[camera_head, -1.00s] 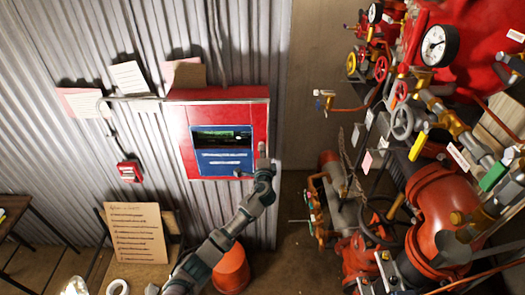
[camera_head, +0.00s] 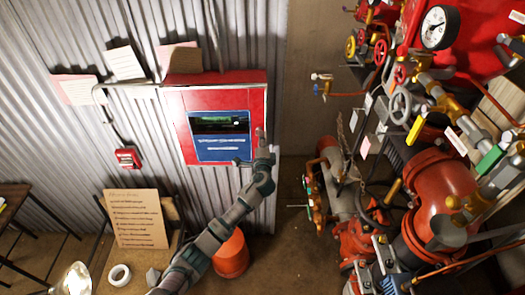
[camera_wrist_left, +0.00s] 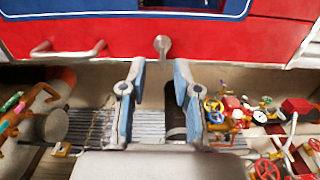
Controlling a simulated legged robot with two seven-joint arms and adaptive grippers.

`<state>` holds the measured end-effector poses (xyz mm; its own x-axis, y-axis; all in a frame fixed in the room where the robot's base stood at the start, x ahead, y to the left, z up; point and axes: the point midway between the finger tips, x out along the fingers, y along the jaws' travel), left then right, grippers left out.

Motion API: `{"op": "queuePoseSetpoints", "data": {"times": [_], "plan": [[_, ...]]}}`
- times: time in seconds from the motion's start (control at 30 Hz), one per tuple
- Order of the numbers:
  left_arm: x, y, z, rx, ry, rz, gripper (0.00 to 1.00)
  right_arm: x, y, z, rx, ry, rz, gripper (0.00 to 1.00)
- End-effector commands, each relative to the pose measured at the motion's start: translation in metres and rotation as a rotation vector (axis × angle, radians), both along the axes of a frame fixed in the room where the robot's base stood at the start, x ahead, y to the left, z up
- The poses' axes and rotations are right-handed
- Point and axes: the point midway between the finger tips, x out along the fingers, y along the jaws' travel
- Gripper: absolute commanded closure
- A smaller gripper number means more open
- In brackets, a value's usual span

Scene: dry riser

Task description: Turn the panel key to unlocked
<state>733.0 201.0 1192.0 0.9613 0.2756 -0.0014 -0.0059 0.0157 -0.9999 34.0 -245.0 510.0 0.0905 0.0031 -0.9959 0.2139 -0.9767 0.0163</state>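The red panel (camera_head: 174,122) is a box on the corrugated wall, with a dark display and a blue lower section. In the left wrist view its red face (camera_wrist_left: 110,33) spans the top. A small grey key-like piece (camera_wrist_left: 162,45) sticks out of it, just beyond and between my fingertips. I cannot tell which way it is turned. My left gripper (camera_wrist_left: 158,75) is open, its two blue-grey fingers apart with nothing between them. In the head view the left gripper (camera_head: 262,143) is at the panel's lower right edge and hides the key area. My right gripper is not in view.
A metal handle (camera_wrist_left: 68,50) sits left of the key piece. Red pipes and valves (camera_head: 440,195) crowd the right side. An orange bucket (camera_head: 231,256) stands below my arm. A written board (camera_head: 137,219) and white tape roll (camera_head: 119,275) are at lower left.

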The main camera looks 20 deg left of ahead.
Motion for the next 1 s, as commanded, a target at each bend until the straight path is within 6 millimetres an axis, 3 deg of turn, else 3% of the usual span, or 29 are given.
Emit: {"op": "queuePoseSetpoints", "data": {"times": [0.3,0.43,0.6,1.0], "plan": [[-0.066,-0.02,-0.003,-0.002,0.004,-0.002,0.69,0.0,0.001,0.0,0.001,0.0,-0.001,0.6],[-0.084,-0.026,-0.003,-0.001,0.004,-0.002,0.69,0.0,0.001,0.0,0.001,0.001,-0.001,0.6],[-0.094,-0.029,-0.003,0.001,0.004,-0.001,0.69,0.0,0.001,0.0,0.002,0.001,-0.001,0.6],[-0.094,-0.029,-0.003,0.001,0.004,-0.001,0.69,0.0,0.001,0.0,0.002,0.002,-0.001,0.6]]}}
